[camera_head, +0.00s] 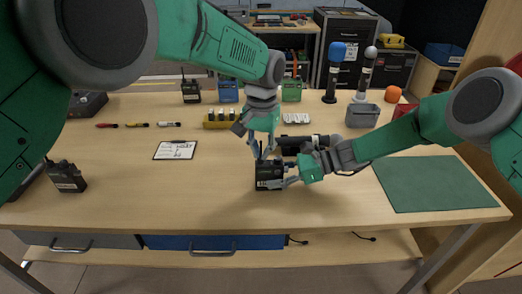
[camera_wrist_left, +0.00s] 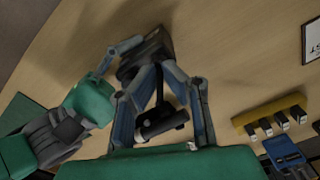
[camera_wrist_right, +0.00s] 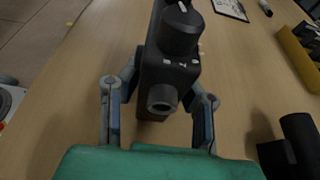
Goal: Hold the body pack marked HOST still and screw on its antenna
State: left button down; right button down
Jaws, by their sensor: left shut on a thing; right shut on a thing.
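A black body pack (camera_head: 270,172) stands on the table near the front middle; its small label is too blurred to read. My right gripper (camera_head: 290,180) is shut on the pack from the right. The right wrist view shows the pack (camera_wrist_right: 154,75) between both fingers, with a round knob and a ringed socket on it. My left gripper (camera_head: 260,155) is just above the pack, its fingers pointing down. Its fingertips (camera_wrist_left: 158,72) are close together around a thin dark piece, apparently the antenna, mostly hidden by the fingers. Whether it touches the pack's socket I cannot tell.
Other radios stand at the left (camera_head: 66,178) and back (camera_head: 190,91). A green mat (camera_head: 430,184) is at the right.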

pick_arm(q)
jog(key=shift+s+d+f+m, duration=0.15)
jog(key=shift+d+m, duration=0.1)
jog(key=shift+m, duration=0.25)
jog(key=m, duration=0.4)
jog(key=shift+s, duration=0.1)
pick_arm(e)
jog(key=shift+a, duration=0.1)
pick_arm(q)
jog(key=m, duration=0.3)
jog(key=shift+m, duration=0.5)
